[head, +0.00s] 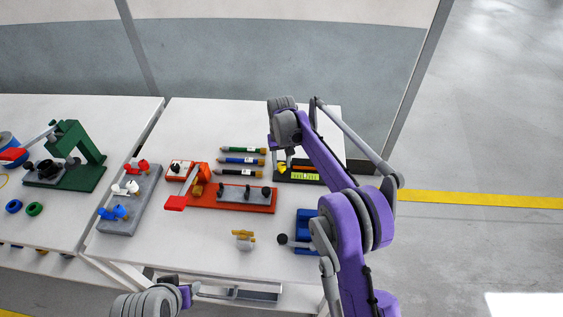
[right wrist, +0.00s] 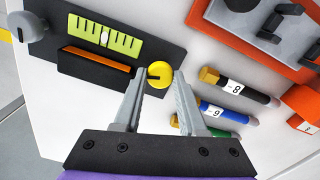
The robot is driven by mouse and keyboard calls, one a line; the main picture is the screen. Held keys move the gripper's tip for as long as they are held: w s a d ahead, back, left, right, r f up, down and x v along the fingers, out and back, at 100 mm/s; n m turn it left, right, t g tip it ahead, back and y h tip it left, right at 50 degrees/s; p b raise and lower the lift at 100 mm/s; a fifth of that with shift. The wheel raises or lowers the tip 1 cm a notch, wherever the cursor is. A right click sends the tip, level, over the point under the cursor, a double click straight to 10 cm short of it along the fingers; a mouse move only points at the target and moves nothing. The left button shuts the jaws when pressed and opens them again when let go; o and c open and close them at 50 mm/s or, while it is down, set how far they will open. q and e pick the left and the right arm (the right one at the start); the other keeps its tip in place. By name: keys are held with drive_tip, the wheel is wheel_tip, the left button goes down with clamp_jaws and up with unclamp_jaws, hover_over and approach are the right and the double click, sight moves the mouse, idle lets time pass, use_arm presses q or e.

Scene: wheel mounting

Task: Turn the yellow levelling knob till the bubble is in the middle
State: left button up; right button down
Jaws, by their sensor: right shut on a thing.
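The yellow levelling knob (right wrist: 159,75) sits at the corner of the black level plate (right wrist: 165,51), and it also shows in the head view (head: 282,168). My right gripper (right wrist: 166,77) is shut on the knob from above, with a finger on each side. The lime-green vial (right wrist: 122,43) with dark tick marks lies on the plate beside the knob. Its pale bubble (right wrist: 104,36) appears at about the middle of the vial. In the head view the vial (head: 305,176) is too small to read the bubble. My left gripper (head: 191,293) is low at the bottom edge, its jaws unclear.
An orange bar (right wrist: 95,61) lies in a dark slot beside the vial. Black, blue and green marker-like rods (head: 242,161) lie left of the plate. An orange-red fixture (head: 232,206) and a blue block (head: 306,222) stand nearer. The white table (head: 180,240) has free room at front.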

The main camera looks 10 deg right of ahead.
idle(0.3)
drive_tip(key=shift+c, duration=2.4)
unclamp_jaws()
